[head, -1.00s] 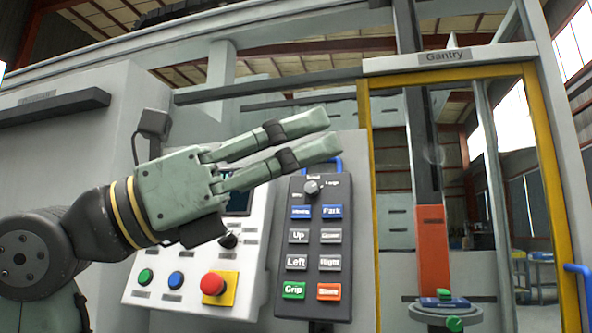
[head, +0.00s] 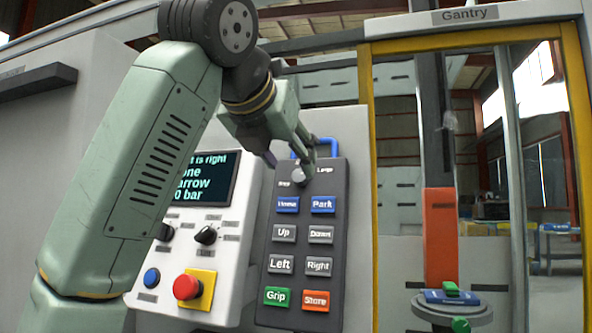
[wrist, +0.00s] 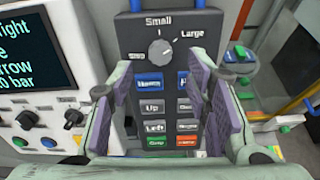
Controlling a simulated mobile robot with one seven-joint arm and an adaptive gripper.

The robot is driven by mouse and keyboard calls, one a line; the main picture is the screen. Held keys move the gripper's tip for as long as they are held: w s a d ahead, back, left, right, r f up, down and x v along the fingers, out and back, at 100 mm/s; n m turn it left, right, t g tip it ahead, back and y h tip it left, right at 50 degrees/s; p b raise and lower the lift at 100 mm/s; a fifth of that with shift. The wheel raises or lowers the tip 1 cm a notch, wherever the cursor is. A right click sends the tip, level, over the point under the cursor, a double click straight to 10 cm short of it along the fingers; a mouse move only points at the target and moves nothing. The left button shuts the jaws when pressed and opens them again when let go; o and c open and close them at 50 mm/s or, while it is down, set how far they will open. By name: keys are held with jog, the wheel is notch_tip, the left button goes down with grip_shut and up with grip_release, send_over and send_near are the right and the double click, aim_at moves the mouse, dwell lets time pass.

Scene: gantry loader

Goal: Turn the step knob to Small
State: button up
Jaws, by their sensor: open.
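The step knob (wrist: 160,53) is a small round grey knob at the top of the dark pendant panel (head: 262,240). In the wrist view, Small is printed above it, Large to its upper right, and a blurred label to its left. Its mark seems to lean towards Large, but I cannot be sure. My gripper (wrist: 160,78) is open and empty, with its purple-padded fingers apart on either side of the panel's upper part. In the head view, the gripper (head: 307,152) is close to the knob (head: 299,174) and partly overlaps it; I cannot tell whether it touches.
Below the knob are rows of buttons, with Home (head: 286,205) and Park (head: 323,205) nearest. Left of the panel is a white console with a screen (head: 205,178), black knobs and a red emergency button (head: 187,287). A yellow door frame (head: 366,150) stands at right.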

aim_at(299, 175)
jog(key=p+x, duration=0.1)
jog(key=x, duration=0.4)
grip_shut()
dwell(0.6)
